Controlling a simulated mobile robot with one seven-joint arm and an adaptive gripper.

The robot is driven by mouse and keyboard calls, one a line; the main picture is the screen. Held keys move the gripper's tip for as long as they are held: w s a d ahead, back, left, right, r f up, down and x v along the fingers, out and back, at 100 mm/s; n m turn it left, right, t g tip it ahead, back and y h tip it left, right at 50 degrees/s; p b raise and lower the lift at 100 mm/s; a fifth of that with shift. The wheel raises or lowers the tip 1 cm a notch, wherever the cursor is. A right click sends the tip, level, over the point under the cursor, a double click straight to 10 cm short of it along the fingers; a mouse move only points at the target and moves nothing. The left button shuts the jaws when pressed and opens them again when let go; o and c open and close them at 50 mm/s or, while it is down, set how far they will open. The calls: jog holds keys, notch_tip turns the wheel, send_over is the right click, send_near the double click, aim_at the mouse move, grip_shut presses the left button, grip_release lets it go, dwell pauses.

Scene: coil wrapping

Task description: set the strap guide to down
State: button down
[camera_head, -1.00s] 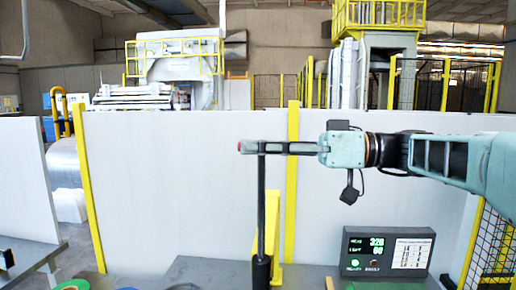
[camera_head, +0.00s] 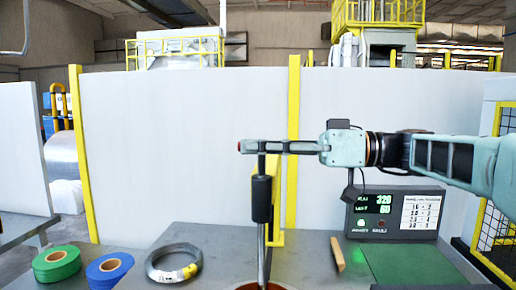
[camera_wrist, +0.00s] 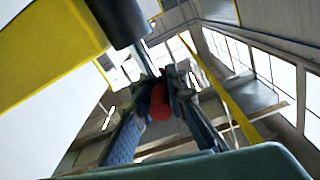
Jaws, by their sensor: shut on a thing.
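The strap guide appears to be the upright post in the head view: a short dark rod (camera_head: 262,165) rises from a black sleeve (camera_head: 262,200) on a silver post (camera_head: 262,248). My gripper (camera_head: 247,147) reaches in from the right, level, at the top of the rod. A red end (camera_head: 239,147) shows at its fingertips. In the wrist view my gripper (camera_wrist: 160,92) is shut on the red piece (camera_wrist: 160,100), which sits between the fingers. The dark cylinder (camera_wrist: 118,20) shows close by at the upper left. The exact grip contact is partly hidden by the fingers.
Green tape (camera_head: 57,264), blue tape (camera_head: 109,268) and a wire coil (camera_head: 174,264) lie on the grey table at left. A lit display box (camera_head: 393,213), wooden stick (camera_head: 337,254) and green mat (camera_head: 408,265) are at right. A yellow bracket (camera_head: 277,230) stands behind the post.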

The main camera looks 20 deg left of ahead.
aim_at(262, 176)
jog(key=shift+f+b, duration=1.1)
jog(key=shift+f, duration=0.65)
jog(key=c, duration=1.9)
grip_release()
jog(key=shift+d, duration=0.1)
jog(key=shift+c, duration=0.2)
jog(key=shift+w+d, duration=0.1)
jog(key=shift+d, duration=0.1)
jog(key=v, duration=1.1)
jog(key=shift+d, duration=0.25)
